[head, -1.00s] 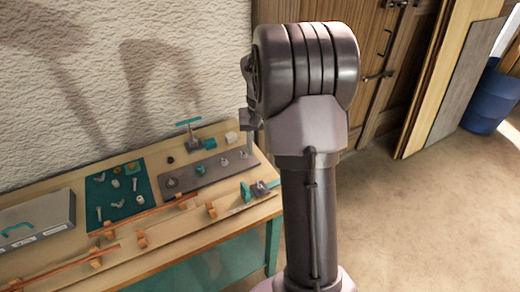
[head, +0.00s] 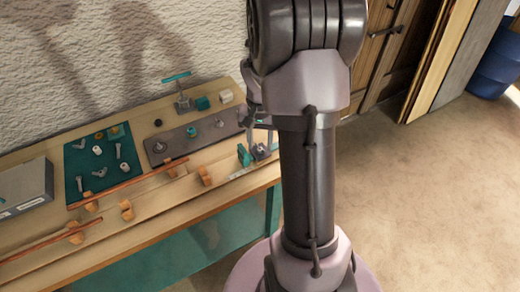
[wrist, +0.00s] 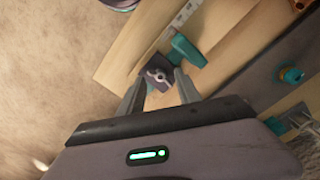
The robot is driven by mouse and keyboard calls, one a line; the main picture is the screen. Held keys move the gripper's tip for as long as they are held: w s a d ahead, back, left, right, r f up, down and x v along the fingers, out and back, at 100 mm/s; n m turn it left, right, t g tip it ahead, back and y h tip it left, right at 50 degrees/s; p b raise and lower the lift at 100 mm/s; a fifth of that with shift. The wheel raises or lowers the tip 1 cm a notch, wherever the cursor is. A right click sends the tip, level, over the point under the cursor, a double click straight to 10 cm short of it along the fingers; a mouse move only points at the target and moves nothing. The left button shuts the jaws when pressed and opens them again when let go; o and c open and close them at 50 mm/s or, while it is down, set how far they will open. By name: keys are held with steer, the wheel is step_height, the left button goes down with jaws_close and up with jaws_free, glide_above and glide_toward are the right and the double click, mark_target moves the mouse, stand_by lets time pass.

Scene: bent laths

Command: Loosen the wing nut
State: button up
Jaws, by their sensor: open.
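A dark block (head: 263,154) with a teal piece (head: 244,155) beside it sits at the right front of the bench. In the wrist view the dark block (wrist: 148,67) carries a small silver wing nut (wrist: 160,76), with the teal piece (wrist: 187,48) just above and to its right. My gripper (wrist: 160,88) is open and empty, with one finger on either side of the wing nut. I cannot tell whether the fingers touch it. In the head view my gripper (head: 260,143) is over the block, partly hidden by my arm.
A dark metal bar (head: 165,150) with several fittings lies behind, near a teal T-handled clamp (head: 182,103). A teal mat (head: 75,160) holds several bolts and nuts. Orange laths (head: 140,182) lie in wooden blocks along the front. A grey case (head: 36,186) stands at the left.

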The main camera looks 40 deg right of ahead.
steer(key=shift+w+f, duration=0.1)
steer(key=shift+f, duration=0.7)
steer(key=shift+r, duration=0.1)
steer(key=shift+c, duration=0.4)
jaws_close()
steer(key=shift+o, duration=0.4)
jaws_free()
